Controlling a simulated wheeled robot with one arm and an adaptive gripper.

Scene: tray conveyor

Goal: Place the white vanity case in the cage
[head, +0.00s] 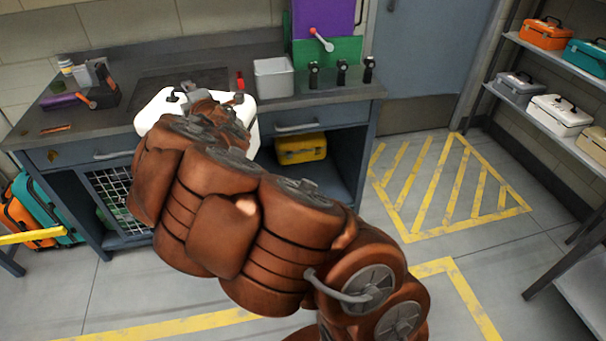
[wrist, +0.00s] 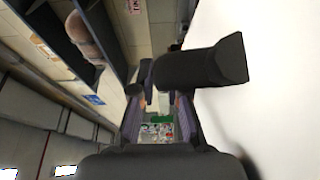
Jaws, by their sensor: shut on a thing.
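The white vanity case (head: 152,107) is at the front of the workbench in the head view, overlapping the bench's front edge and partly hidden behind my arm. In the wrist view its smooth white side (wrist: 275,75) fills the right part, with a dark handle-like piece (wrist: 200,66) beside it. My gripper (head: 188,96) is at the top of the case and shut on it, apparently at the handle; the fingers also show in the wrist view (wrist: 160,105). The cage (head: 110,190), with a white wire-mesh front, is under the bench on the left, partly hidden by my arm.
The workbench (head: 60,128) holds a grey bin (head: 273,78), bottles and tools. A yellow case (head: 300,148) sits in the open bay below. Orange and teal cases stand at the far left. A shelf (head: 540,107) at right holds several cases. Striped floor (head: 445,190) is clear.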

